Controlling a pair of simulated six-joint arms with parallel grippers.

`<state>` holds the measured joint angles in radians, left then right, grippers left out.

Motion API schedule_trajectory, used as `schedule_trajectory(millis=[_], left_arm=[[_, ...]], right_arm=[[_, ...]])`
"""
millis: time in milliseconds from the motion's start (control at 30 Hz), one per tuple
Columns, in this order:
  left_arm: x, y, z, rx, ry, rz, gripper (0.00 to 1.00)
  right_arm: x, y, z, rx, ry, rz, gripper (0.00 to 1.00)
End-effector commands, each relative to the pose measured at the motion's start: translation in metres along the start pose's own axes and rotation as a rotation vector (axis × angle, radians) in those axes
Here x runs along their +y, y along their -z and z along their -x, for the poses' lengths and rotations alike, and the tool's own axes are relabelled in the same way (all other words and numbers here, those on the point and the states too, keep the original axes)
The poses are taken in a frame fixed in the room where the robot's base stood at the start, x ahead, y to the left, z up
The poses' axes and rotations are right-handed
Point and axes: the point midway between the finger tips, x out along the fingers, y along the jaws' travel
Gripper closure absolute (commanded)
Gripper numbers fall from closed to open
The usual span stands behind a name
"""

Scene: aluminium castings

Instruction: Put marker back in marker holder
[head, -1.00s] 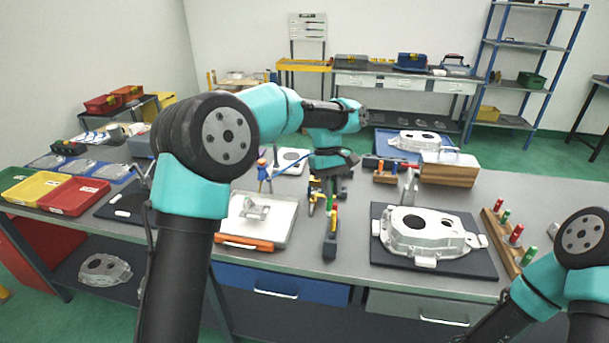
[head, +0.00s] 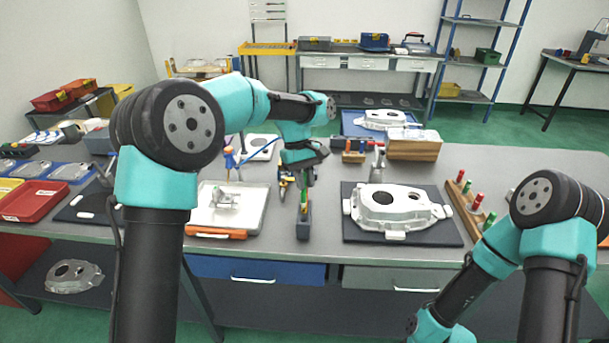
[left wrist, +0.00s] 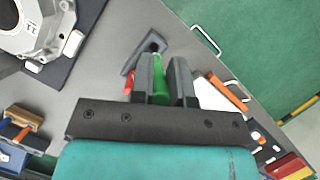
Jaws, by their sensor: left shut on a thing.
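My left gripper (head: 304,181) points down above the marker holder, a dark grey block (head: 303,226) near the table's front. It is shut on the green marker (left wrist: 160,80), which shows between its two fingers in the left wrist view. The green marker also shows below the fingers in the head view (head: 304,195). A red marker (left wrist: 130,82) is beside the holder's block (left wrist: 150,50) in the left wrist view. I cannot tell whether the green marker's lower end is inside the holder. My right gripper is outside the frames.
A wooden rack (head: 458,205) with red and green pieces is further right.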

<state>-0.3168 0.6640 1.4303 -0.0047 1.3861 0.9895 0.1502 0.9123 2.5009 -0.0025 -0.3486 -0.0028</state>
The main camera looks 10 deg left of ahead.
Motion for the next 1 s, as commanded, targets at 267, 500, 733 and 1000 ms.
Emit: schedule_trajectory(millis=[267,500,733,1000], left_arm=[[0.0,0.009,-0.02,0.0,0.0,0.001,1.0],[0.0,0.012,-0.029,0.0,0.0,0.0,1.0],[0.0,0.013,-0.03,0.0,0.0,-0.001,1.0],[0.0,0.013,-0.03,0.0,0.0,0.0,1.0]], right_arm=[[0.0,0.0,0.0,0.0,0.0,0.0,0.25],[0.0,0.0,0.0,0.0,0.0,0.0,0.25],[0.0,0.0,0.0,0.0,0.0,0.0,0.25],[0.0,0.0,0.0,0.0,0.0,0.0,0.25]])
